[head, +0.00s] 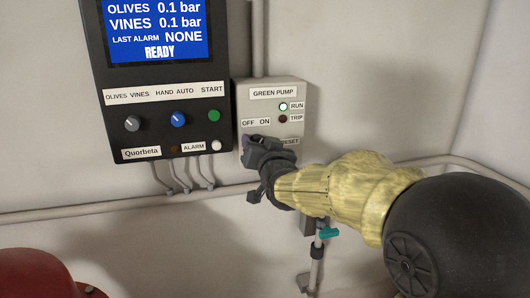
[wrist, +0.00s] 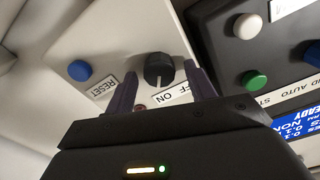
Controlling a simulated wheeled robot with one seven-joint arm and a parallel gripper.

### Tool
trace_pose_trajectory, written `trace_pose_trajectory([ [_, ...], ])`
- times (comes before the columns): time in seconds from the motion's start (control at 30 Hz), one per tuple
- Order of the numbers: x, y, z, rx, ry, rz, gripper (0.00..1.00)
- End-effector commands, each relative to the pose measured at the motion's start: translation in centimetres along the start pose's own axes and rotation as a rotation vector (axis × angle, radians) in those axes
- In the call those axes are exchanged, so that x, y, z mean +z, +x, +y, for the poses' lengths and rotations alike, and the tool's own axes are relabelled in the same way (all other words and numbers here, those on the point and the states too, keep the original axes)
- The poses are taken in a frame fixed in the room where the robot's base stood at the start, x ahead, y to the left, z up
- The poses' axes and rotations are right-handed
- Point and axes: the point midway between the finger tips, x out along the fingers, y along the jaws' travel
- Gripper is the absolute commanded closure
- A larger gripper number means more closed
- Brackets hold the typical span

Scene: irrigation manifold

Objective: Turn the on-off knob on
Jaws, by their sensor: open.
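The on-off knob (wrist: 158,70) is black and round, on the light grey green pump box (head: 270,92). In the wrist view, which is turned nearly upside down, a pale mark on the knob points toward the ON end of the OFF/ON label (wrist: 170,94). My gripper (wrist: 164,76) is open, with one dark finger on each side of the knob and visible gaps between. In the head view my gripper (head: 252,143) covers the knob. The RUN lamp (head: 283,106) looks lit, bright with a green ring. The TRIP lamp (head: 283,118) is dark.
A blue reset button (wrist: 79,70) sits beside the knob. The black controller (head: 160,75), with a blue READY screen and its own knobs and buttons, is close on the left. Pipes (head: 130,206) run along the wall below. A red rounded object (head: 35,275) stands lower left.

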Motion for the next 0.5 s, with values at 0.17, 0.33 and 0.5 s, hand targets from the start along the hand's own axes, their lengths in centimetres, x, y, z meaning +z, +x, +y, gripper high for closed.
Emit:
trace_pose_trajectory([
  [0.17, 0.1, -1.4, 0.0, 0.0, 0.0, 0.001, 0.45],
  [0.33, 0.1, -4.0, 0.1, 0.0, 0.0, 0.003, 0.45],
  [0.5, 0.0, -6.9, 0.2, 0.002, -0.001, 0.004, 0.45],
])
